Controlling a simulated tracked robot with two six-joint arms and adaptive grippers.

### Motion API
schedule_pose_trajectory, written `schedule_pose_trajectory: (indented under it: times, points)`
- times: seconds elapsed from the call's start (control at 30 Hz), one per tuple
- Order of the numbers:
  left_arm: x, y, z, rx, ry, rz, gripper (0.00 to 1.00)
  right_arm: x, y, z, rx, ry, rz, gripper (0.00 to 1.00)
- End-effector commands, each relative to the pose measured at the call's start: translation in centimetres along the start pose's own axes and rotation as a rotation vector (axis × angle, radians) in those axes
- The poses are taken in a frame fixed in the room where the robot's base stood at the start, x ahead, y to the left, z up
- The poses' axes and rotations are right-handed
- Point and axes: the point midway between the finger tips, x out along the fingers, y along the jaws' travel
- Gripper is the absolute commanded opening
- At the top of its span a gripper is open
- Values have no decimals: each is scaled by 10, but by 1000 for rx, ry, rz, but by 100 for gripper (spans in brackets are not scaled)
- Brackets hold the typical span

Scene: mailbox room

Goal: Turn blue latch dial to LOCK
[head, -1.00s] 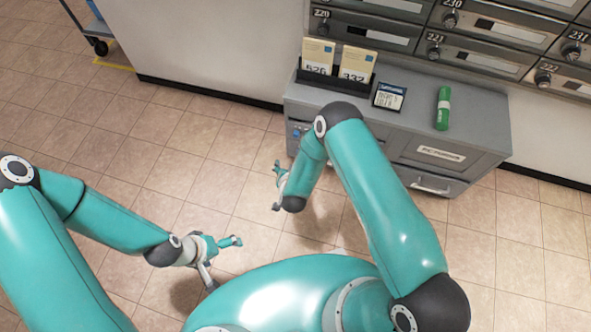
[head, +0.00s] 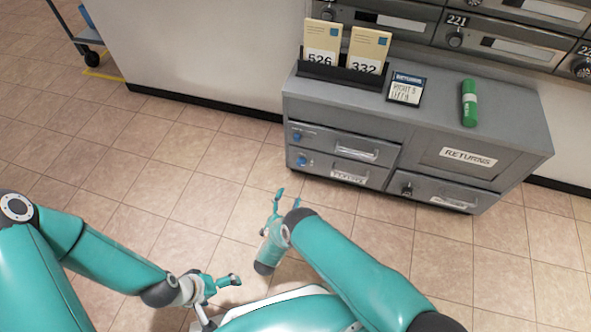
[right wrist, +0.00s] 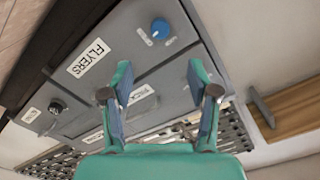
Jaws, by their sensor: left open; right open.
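A blue dial (head: 302,160) sits at the left of the FLYERS drawer on the grey cabinet (head: 520,135). Another blue dial (head: 297,136) is on the drawer above. I cannot tell which one is the latch dial or read its setting. The right wrist view shows a round blue dial (right wrist: 160,28) beside the FLYERS label, with tiny marks on either side. My right gripper (head: 286,198) is open, in front of and below the drawers, apart from the dials. Its open fingers (right wrist: 160,75) are empty. My left gripper (head: 220,300) is open, low over the floor.
Mailboxes (head: 490,40) line the wall behind. A cart (head: 75,30) is at far left. The floor (head: 170,165) left of the cabinet is clear.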

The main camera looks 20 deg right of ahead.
Motion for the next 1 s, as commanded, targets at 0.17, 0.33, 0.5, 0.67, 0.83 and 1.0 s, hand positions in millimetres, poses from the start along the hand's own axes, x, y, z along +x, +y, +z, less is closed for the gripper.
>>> schedule_pose_trajectory:
  times: [0.17,0.33,0.5,0.67,0.83,1.0]
  points:
    - [18,-7,0,0,-1,0,100,40,3,3,2,3,2,60]
    - [32,-12,0,0,-1,0,100,78,3,3,1,4,2,60]
    - [44,-16,0,0,-1,0,100,108,3,2,0,2,1,60]
    - [50,-18,0,0,-1,0,100,126,2,2,-1,0,0,60]
    - [52,-19,0,0,-1,0,100,133,1,1,-1,-1,1,60]
    - [51,-18,0,0,-1,0,100,134,1,1,-1,-2,0,60]
